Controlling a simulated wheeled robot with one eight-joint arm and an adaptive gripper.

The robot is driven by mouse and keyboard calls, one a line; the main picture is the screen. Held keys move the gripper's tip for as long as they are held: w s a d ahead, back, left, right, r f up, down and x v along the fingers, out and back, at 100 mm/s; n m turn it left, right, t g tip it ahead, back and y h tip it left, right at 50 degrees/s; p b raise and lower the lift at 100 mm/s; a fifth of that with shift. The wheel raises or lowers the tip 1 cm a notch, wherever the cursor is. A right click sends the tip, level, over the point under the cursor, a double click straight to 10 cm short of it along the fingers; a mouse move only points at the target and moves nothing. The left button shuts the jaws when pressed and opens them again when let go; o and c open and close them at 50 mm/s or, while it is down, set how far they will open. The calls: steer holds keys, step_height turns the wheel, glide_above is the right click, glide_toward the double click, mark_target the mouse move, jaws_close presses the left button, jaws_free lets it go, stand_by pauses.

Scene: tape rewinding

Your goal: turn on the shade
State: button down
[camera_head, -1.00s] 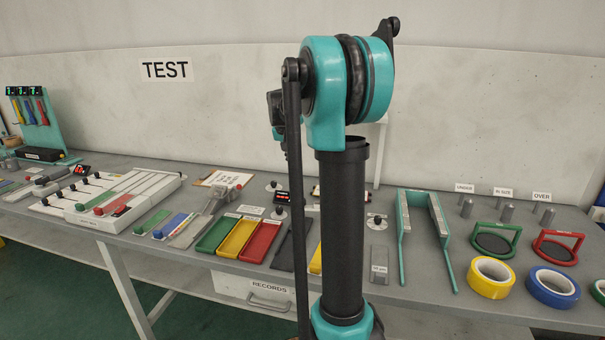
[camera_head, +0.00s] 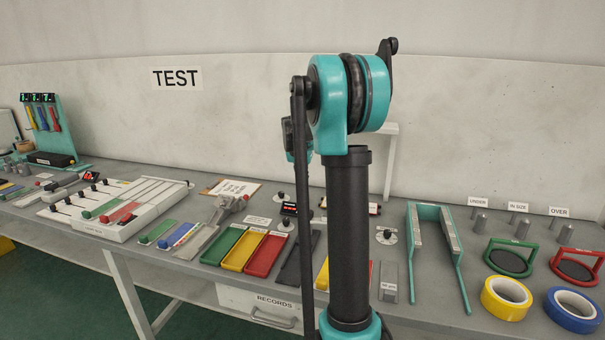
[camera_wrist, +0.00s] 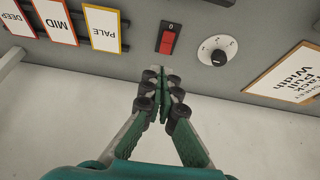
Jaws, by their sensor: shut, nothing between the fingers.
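A red rocker switch (camera_wrist: 167,38) on a dark plate marked 0 shows at the top middle of the wrist view, on a grey panel. Three upside-down cards stand to its left: PALE (camera_wrist: 103,28) with a yellow frame, MID (camera_wrist: 55,20) with an orange frame, and DEEP (camera_wrist: 18,18) with a red frame. My gripper (camera_wrist: 162,76) is shut and empty, its tips below the switch in the picture and seemingly apart from it. In the head view my arm hides the gripper and part of the table behind it.
A dial with a black knob (camera_wrist: 218,57) is right of the switch, then a framed card (camera_wrist: 290,75). In the head view, the grey table (camera_head: 415,318) holds coloured trays (camera_head: 222,246), a teal bracket (camera_head: 411,250), and yellow (camera_head: 507,298) and blue (camera_head: 574,310) tape rolls.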

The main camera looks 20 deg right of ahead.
mark_target(306, 198)
steer(key=x, duration=0.7)
steer(key=shift+w+d+f, duration=0.1)
steer(key=shift+f, duration=0.25)
steer(key=shift+w+d+f+g+y, duration=0.25)
steer(key=shift+w+f+g+y, duration=0.1)
steer(key=shift+g, duration=0.15)
steer(key=shift+s+a, duration=0.1)
steer(key=shift+s, duration=0.1)
